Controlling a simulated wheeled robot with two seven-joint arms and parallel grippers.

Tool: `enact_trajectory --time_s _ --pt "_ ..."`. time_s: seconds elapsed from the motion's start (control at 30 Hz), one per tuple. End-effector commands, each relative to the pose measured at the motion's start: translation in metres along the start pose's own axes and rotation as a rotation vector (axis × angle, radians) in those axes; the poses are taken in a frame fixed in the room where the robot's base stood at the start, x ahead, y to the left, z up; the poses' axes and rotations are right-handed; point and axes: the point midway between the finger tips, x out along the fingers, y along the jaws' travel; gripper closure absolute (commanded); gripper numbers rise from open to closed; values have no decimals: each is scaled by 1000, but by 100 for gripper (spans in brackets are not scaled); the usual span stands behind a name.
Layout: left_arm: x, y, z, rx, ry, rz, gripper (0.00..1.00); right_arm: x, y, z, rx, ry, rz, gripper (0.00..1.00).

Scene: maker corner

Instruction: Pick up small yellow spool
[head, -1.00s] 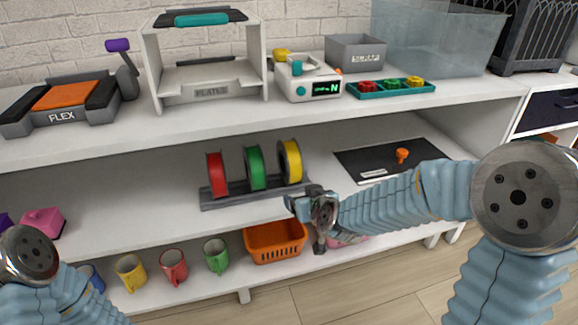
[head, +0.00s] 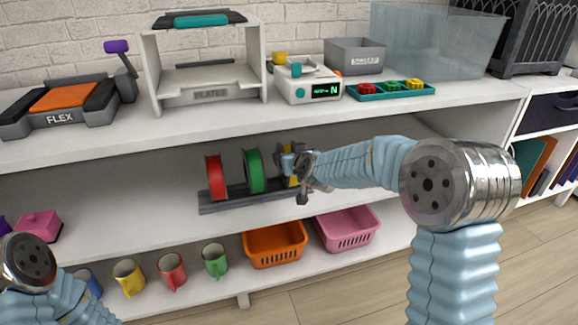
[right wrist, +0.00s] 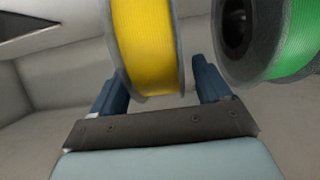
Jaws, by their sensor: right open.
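The yellow spool (head: 291,181) stands in the dark rack (head: 232,204) on the middle shelf, right of the green spool (head: 255,171) and red spool (head: 215,177). In the head view my right gripper (head: 289,161) covers most of it. In the right wrist view the yellow spool (right wrist: 147,45) sits between the two open fingers of my right gripper (right wrist: 160,86). The green spool (right wrist: 275,40) is close to the right finger. My left gripper is out of view; only its arm shows.
The upper shelf edge (head: 200,130) runs above the rack and my right forearm. Below are an orange basket (head: 275,247), a pink basket (head: 348,229) and several mugs. A pink box (head: 40,224) stands at the shelf's left.

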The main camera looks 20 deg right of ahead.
Motion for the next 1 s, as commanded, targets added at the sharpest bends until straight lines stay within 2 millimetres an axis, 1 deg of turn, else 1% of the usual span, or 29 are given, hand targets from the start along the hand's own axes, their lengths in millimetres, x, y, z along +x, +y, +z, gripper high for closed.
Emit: enact_trajectory --time_s 0.03,0.1,0.2,0.37,0.47,0.8,0.83,1.0 --pt "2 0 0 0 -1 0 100 8 1 2 0 -2 2 22" --pt "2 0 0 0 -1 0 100 15 1 2 0 -2 1 22" --pt "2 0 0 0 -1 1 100 18 0 1 1 -1 0 22" --pt "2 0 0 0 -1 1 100 18 0 1 1 -1 0 22" --pt "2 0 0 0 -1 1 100 18 0 1 1 -1 0 36" --pt "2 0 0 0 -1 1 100 18 0 1 1 -1 0 88" --pt "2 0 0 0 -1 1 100 18 0 1 1 -1 0 91" --pt "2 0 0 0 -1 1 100 18 0 0 1 1 0 91"
